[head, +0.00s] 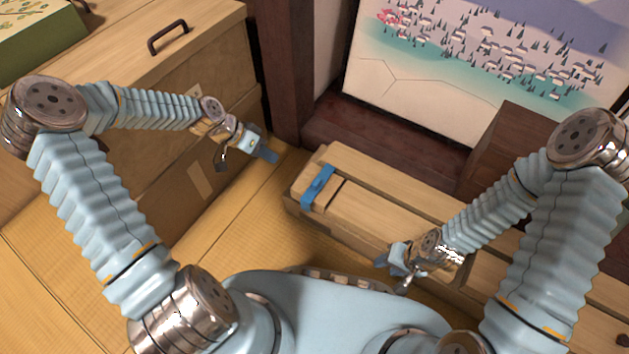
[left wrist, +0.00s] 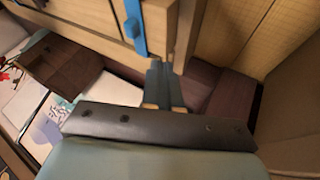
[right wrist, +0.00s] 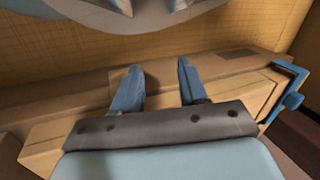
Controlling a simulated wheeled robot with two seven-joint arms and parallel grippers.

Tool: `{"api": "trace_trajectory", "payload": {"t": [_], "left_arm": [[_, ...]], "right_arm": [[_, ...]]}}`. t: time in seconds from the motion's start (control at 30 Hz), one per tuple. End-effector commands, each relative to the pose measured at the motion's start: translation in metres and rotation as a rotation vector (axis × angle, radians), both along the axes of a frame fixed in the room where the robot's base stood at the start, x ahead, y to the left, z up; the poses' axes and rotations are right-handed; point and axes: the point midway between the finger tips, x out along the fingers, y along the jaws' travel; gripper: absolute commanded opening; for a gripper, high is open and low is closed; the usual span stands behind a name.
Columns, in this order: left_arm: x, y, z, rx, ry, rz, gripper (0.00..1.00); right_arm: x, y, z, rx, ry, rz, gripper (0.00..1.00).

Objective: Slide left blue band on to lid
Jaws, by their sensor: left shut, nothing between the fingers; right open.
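The left blue band (head: 318,187) lies across the top near the left end of a long pale wooden box (head: 308,165). A flat wooden panel on top, apparently the lid (head: 370,212), starts just right of the band. The band also shows in the left wrist view (left wrist: 134,28) and the right wrist view (right wrist: 290,98). My left gripper (head: 265,155) is shut and empty, off the box's left end and apart from the band; its fingers show in the left wrist view (left wrist: 162,85). My right gripper (head: 390,265) is open and empty near the box's front side, right of the band.
A wooden cabinet (head: 205,125) with a dark handle stands at left, a green box (head: 40,40) on it. A dark post (head: 285,75) and a painted panel (head: 400,90) stand behind. A dark wooden block (head: 505,150) is behind the box. Tatami floor (head: 265,225) is clear at front left.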

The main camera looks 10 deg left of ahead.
Motion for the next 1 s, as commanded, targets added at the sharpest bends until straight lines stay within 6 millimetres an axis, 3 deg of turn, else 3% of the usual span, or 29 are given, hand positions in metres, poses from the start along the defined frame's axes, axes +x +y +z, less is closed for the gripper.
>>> {"api": "trace_trajectory", "payload": {"t": [0.43,0.9,1.0], "left_arm": [[0.002,-0.004,-0.005,0.0,-0.001,-0.004,0.0],[0.019,-0.056,-0.08,-0.001,0.0,-0.005,0.0],[0.014,-0.071,-0.08,0.001,-0.001,-0.007,0.0]], "right_arm": [[0.0,0.0,-0.002,0.0,-0.001,0.0,0.43],[0.001,0.0,-0.024,-0.001,-0.006,-0.003,0.43],[0.001,-0.001,-0.026,-0.001,-0.006,-0.004,0.43]]}}
